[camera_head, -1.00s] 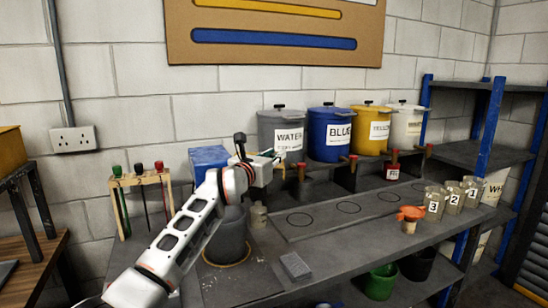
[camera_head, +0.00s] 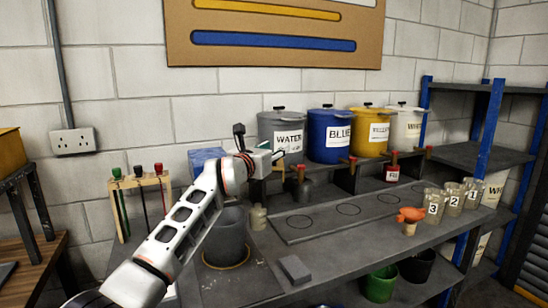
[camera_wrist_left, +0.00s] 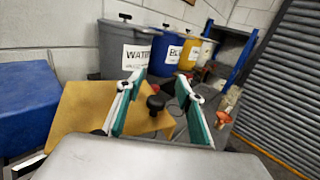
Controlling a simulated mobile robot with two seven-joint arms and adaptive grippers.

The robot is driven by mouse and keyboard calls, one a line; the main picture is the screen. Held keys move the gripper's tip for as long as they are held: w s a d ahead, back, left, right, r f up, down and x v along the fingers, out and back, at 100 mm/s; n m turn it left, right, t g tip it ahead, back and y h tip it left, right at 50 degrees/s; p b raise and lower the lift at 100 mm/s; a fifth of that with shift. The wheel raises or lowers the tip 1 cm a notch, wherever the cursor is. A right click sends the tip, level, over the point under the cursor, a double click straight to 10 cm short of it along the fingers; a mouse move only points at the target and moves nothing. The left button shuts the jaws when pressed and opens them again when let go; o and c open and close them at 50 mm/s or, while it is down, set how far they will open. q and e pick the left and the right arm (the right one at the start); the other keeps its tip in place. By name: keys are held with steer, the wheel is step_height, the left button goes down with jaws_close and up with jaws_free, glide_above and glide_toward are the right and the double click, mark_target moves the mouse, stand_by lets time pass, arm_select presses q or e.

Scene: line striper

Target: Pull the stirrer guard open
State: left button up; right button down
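My left gripper (camera_head: 274,154) is open and empty above the bench, in front of the water tub. In the left wrist view its two green-padded fingers (camera_wrist_left: 160,82) stand apart. A tan panel (camera_wrist_left: 88,108) lies ahead of them, and a black knob (camera_wrist_left: 155,103) shows between the fingers; I cannot tell if they touch it. The panel is likely the stirrer guard; in the head view I cannot make it out behind my arm. The blue stirrer box (camera_head: 207,155) also shows in the left wrist view (camera_wrist_left: 38,100). A grey bucket (camera_head: 224,238) stands below my wrist. My right gripper is out of view.
Water (camera_head: 281,128), blue (camera_head: 330,138), yellow (camera_head: 370,132) and white (camera_head: 406,128) tubs line the back shelf. Numbered cups (camera_head: 433,207) and an orange funnel (camera_head: 411,214) stand right. A stirrer rack (camera_head: 141,182) is left.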

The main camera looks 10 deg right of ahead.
arm_select(q)
step_height(320, 180, up, 8)
steer(key=shift+f, duration=0.25)
